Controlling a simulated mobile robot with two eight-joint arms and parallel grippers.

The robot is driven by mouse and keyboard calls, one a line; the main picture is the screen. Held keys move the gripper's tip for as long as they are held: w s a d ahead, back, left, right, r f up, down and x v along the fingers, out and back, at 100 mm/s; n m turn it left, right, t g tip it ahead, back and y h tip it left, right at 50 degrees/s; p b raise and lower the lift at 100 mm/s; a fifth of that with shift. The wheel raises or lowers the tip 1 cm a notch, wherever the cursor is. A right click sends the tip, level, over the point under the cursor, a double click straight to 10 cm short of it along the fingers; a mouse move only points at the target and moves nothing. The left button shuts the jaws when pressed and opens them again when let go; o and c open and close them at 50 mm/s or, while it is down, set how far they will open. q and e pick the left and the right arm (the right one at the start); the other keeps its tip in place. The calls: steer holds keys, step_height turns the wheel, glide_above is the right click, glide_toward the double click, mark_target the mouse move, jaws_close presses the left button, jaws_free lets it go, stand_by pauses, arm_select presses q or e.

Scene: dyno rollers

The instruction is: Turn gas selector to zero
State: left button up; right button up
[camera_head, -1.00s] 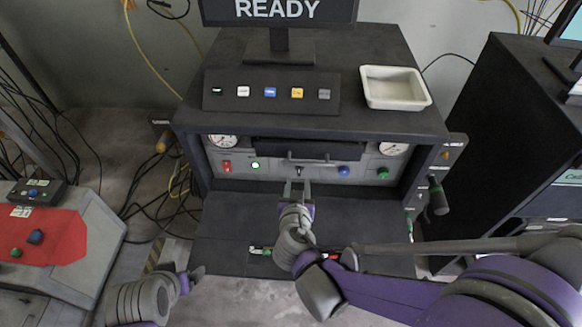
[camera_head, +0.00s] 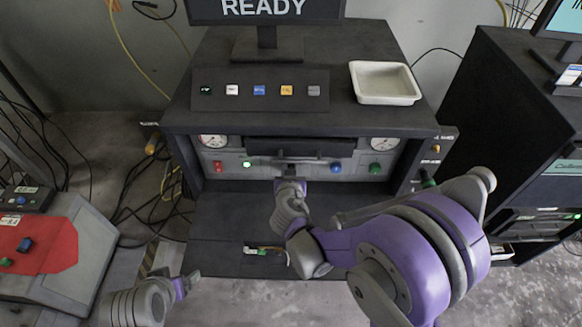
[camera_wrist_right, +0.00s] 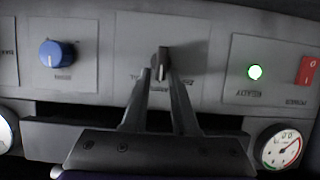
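The gas selector seems to be the small dark grey lever-like knob (camera_wrist_right: 162,66) in the middle of the panel in the right wrist view. My right gripper (camera_wrist_right: 158,74) is at the panel, its two fingers apart with the knob between the tips. Whether both tips touch it I cannot tell. The knob's markings are mostly hidden or too blurred to read. In the head view the right gripper (camera_head: 290,180) reaches the panel's middle, and its hand hides the knob. My left gripper (camera_head: 188,282) is low at the left, away from the panel; its fingers are unclear.
A blue knob (camera_wrist_right: 58,54), a lit green light (camera_wrist_right: 255,72) and a red switch (camera_wrist_right: 307,70) flank the selector. A green knob (camera_head: 376,168) is at the panel's right. A dark shelf (camera_head: 225,225) juts below the panel. A white tray (camera_head: 385,82) stands on top.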

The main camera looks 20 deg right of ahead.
jaws_close()
arm_select(q)
steer(key=shift+s, duration=0.1)
arm_select(e)
steer(key=shift+a, duration=0.1)
steer(key=shift+w+a+f+n+h+b, duration=0.1)
steer(key=shift+a+n+h+b, duration=0.15)
steer(key=shift+n, duration=0.3)
steer(key=shift+a+f+n+h+b, duration=0.15)
steer(key=shift+n+h, duration=0.2)
steer(key=shift+n, duration=0.2)
arm_select(q)
step_height(320, 180, down, 6)
steer(key=s+b, duration=0.2)
steer(key=b, duration=0.1)
arm_select(e)
steer(key=shift+w+a+f+n+h, duration=0.1)
steer(key=shift+a+n+h, duration=0.15)
steer(key=shift+n+h, duration=0.75)
steer(key=shift+w+a+f+n+h, duration=0.1)
steer(key=shift+a+n+h, duration=0.15)
steer(key=shift+n+h, duration=0.75)
arm_select(q)
steer(key=shift+g, duration=0.3)
arm_select(e)
steer(key=shift+n+y, duration=0.3)
steer(key=shift+n, duration=0.1)
